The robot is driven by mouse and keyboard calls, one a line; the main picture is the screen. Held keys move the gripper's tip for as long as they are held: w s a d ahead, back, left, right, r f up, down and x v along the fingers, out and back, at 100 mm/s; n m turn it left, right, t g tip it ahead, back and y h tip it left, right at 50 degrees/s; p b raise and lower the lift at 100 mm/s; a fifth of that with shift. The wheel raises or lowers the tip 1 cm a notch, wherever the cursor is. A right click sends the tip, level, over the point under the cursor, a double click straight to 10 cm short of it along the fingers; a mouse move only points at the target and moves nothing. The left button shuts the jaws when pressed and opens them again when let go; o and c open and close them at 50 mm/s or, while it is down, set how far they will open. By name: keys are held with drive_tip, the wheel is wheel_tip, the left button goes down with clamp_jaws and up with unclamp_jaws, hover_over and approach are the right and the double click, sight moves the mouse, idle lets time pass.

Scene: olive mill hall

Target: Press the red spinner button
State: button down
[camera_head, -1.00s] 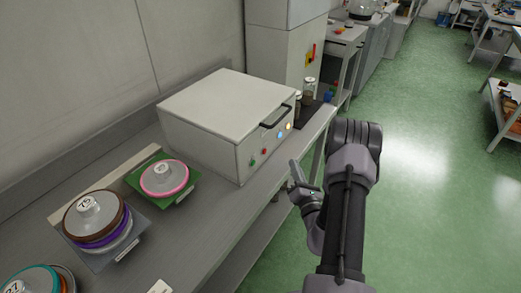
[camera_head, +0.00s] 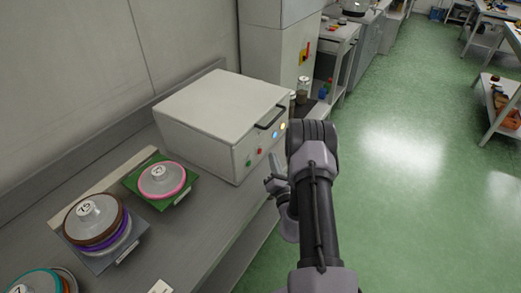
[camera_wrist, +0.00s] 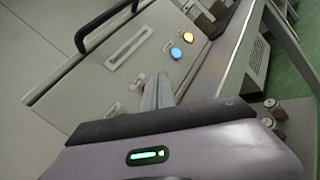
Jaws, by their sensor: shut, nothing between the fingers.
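The red button (camera_head: 260,151) is on the front panel of the pale box-shaped machine (camera_head: 225,105), right of a green button (camera_head: 249,162). Further right on the panel are a blue light (camera_head: 275,134) and an orange light (camera_head: 282,126). My gripper (camera_head: 275,164) is shut and empty, in front of the panel and just below and right of the red button in the head view. In the wrist view the shut fingers (camera_wrist: 158,84) point at the panel, with the blue light (camera_wrist: 175,53) and the orange light (camera_wrist: 188,37) beyond them.
The machine stands on a grey bench (camera_head: 200,215) and has a black handle (camera_head: 269,117). Left of it are a green pad (camera_head: 133,181) with a pink-rimmed disc (camera_head: 162,180) and a stack of discs (camera_head: 96,220). Jars stand beyond the machine. Green floor (camera_head: 400,200) to the right is open.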

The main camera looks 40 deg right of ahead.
drive_tip(key=shift+w+a, duration=0.3)
drive_tip(key=shift+w, duration=0.5)
idle(1.4)
drive_tip(key=shift+w+a, duration=0.2)
drive_tip(key=shift+w, duration=0.2)
drive_tip(key=shift+w+a, duration=0.1)
drive_tip(key=shift+w, duration=0.2)
idle(0.6)
drive_tip(key=shift+s+d, duration=0.25)
drive_tip(key=shift+s, duration=0.45)
drive_tip(key=s, duration=0.1)
drive_tip(key=s+d+b, duration=0.1)
drive_tip(key=s, duration=0.1)
drive_tip(key=s+d, duration=0.1)
drive_tip(key=shift+s, duration=0.35)
